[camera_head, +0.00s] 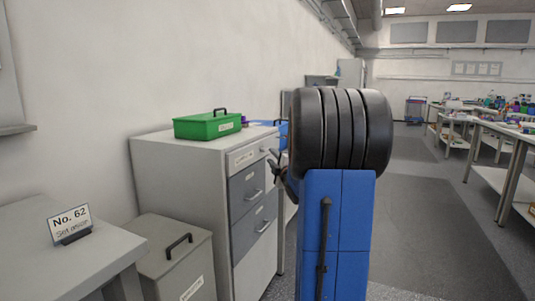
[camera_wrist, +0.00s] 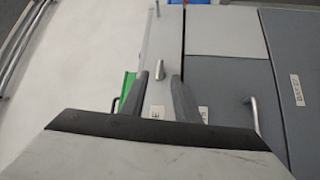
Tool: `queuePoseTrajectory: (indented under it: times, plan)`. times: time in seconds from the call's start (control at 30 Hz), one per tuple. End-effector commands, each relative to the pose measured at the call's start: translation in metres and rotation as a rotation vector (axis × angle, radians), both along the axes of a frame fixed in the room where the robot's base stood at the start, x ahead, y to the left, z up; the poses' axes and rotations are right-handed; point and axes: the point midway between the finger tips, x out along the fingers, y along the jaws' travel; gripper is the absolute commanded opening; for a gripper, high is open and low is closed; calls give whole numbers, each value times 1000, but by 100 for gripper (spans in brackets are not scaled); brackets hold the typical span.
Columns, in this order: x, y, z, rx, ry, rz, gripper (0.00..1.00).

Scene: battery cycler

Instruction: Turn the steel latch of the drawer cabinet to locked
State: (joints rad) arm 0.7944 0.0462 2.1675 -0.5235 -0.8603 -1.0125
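The drawer cabinet (camera_head: 185,165) stands against the wall, with a pale top strip above grey drawers. In the wrist view its front appears turned sideways. The steel latch (camera_wrist: 160,71) is a small metal bar on the pale strip (camera_wrist: 165,35), just beyond and between my fingertips. My gripper (camera_wrist: 159,80) is open and empty, its two fingers apart in front of the strip. I see no contact with the latch. In the head view my gripper (camera_head: 277,166) is small and partly hidden by my arm, close to the cabinet's front right edge.
A green box (camera_head: 208,125) with a handle stands on the cabinet top. Drawer handles (camera_head: 255,195) stick out below. A grey lidded bin (camera_head: 180,262) and a table with a "No. 62" sign (camera_head: 69,222) stand at left. The floor (camera_head: 420,230) at right is clear.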

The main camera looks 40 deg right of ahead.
Motion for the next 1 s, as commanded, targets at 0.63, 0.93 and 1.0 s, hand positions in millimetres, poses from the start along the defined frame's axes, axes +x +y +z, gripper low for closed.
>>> queuePoseTrajectory:
  times: [0.63,0.93,1.0]
  plan:
    - [58,-24,9,1,0,0,29]
    - [57,-24,9,1,0,0,0]
    - [57,-24,9,1,-1,0,0]
